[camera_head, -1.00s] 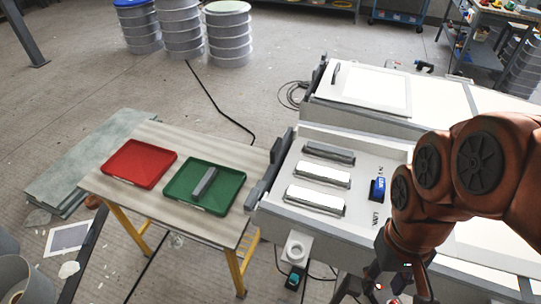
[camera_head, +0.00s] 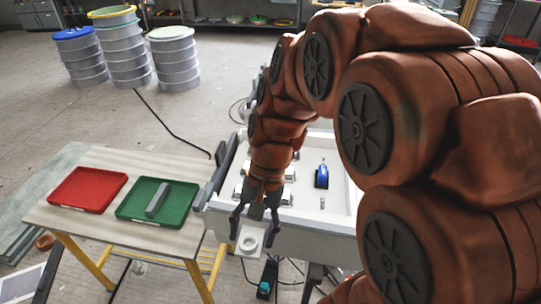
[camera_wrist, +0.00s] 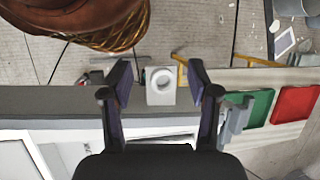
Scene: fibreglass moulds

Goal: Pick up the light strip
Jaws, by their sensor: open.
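Pale strips lie in the light mould bed in the head view, mostly hidden behind my arm. The right end of the front strip (camera_head: 287,198) shows beside the arm. A grey bar (camera_head: 158,199) lies in the green tray (camera_head: 179,216). I cannot tell for sure which piece is the light strip.
A red tray (camera_head: 87,189) lies beside the green one on a table with yellow legs. A blue object (camera_head: 321,177) lies in the mould bed. Stacked buckets (camera_head: 126,55) stand on the floor behind. My arm hides much of the right side.

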